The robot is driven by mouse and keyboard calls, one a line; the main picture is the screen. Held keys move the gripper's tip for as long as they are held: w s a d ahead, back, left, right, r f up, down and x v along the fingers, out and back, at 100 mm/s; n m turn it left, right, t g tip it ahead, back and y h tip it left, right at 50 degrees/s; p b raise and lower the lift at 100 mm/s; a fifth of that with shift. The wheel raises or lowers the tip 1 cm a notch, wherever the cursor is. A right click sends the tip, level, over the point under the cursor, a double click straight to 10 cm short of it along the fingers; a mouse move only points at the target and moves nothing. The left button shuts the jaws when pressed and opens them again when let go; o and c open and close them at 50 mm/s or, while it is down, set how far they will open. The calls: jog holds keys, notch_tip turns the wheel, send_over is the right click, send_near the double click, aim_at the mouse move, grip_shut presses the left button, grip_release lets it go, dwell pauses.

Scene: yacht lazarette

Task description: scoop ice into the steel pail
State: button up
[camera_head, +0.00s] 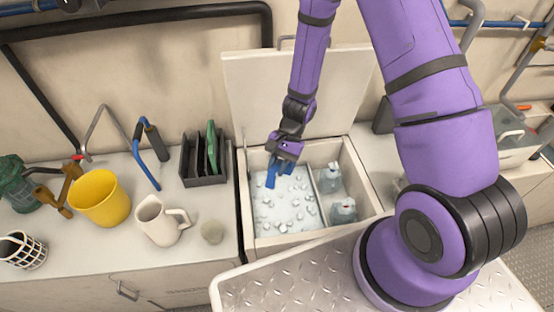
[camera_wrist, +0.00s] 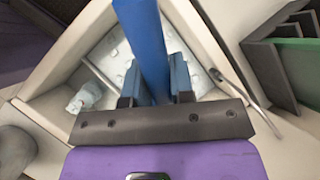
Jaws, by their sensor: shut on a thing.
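My gripper (camera_head: 279,163) is over the open ice bin (camera_head: 247,215), near its back left part. It is shut on a blue handle (camera_wrist: 143,40), which I take to be the scoop's. The handle extends from between the fingers toward the bin in the wrist view. The scoop's far end is not clear in either view. Loose ice (camera_head: 282,212) covers the floor of the bin's larger left compartment. I cannot make out a steel pail; my arm hides part of the right side.
The bin's lid (camera_head: 250,85) stands open behind. On the left counter are a yellow bucket (camera_head: 98,198), a white pitcher (camera_head: 158,222) and a dark rack (camera_head: 203,168).

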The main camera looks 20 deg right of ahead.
aim_at(274, 165)
notch_tip(274, 165, down, 22)
jog(key=shift+r, duration=13.65)
jog(key=shift+d, duration=0.1)
